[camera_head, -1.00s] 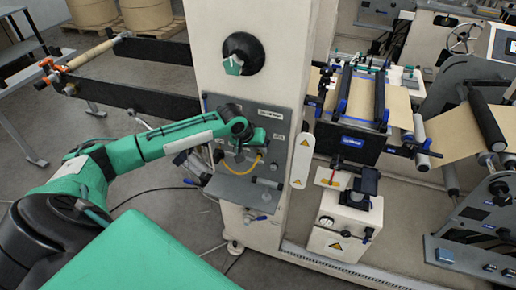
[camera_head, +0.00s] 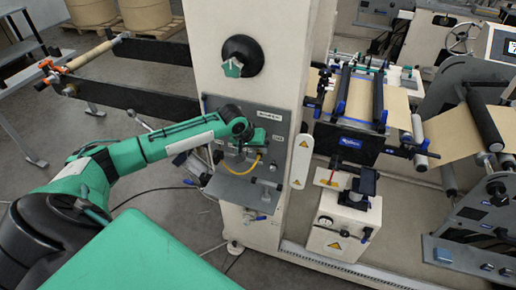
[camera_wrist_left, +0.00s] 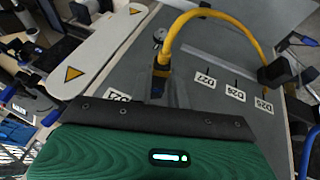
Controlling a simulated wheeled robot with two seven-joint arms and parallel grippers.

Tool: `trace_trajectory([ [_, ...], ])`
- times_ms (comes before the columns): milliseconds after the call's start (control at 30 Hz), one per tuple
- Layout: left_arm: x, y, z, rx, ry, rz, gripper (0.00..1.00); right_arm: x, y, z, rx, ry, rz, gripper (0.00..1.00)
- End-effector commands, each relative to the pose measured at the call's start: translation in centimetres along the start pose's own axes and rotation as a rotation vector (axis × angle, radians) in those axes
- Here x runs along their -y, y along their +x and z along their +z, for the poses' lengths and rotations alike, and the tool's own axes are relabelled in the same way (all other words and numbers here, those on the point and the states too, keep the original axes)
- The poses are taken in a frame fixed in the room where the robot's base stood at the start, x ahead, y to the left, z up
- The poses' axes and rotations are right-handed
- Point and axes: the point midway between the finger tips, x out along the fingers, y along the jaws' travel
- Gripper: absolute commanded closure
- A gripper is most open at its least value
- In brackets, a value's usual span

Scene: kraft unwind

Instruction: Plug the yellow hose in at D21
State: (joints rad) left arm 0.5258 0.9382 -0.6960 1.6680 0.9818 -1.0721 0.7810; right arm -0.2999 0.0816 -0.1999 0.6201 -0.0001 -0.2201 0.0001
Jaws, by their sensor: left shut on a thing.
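The yellow hose (camera_head: 249,167) is a short curve at the grey panel (camera_head: 275,118) on the cream machine column. In the left wrist view the yellow hose (camera_wrist_left: 208,15) arcs from a dark end fitting (camera_wrist_left: 161,70) near my gripper to a black block (camera_wrist_left: 277,72) at the right. My left gripper (camera_head: 240,152) is at the panel, shut on the hose's near end; its fingertips are mostly hidden. Panel labels reading about D27 (camera_wrist_left: 205,79), D26 (camera_wrist_left: 236,93) and D25 (camera_wrist_left: 264,105) show; another label (camera_wrist_left: 118,95) is partly covered. I cannot make out D21. My right gripper is not in view.
A grey ledge (camera_head: 240,190) with fittings juts out below the panel. A white plate with warning triangles (camera_head: 298,160) stands right of it. Black bars (camera_head: 130,97) extend left of the column.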

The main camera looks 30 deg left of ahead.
Motion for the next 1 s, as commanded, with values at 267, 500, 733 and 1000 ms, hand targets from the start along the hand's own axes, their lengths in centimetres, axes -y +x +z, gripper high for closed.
trace_trajectory([
  [267,-0.01,0.02,0.0,0.0,0.0,0.0,1.0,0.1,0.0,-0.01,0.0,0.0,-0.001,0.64],
  [500,-0.07,0.0,-0.17,0.0,-0.001,0.001,1.0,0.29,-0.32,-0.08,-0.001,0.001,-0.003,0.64],
  [733,-0.02,0.07,-0.12,0.0,0.0,0.001,0.57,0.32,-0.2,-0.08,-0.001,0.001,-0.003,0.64],
  [1000,0.07,-0.28,-0.13,-0.001,0.0,0.0,0.57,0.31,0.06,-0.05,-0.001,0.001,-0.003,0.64],
])
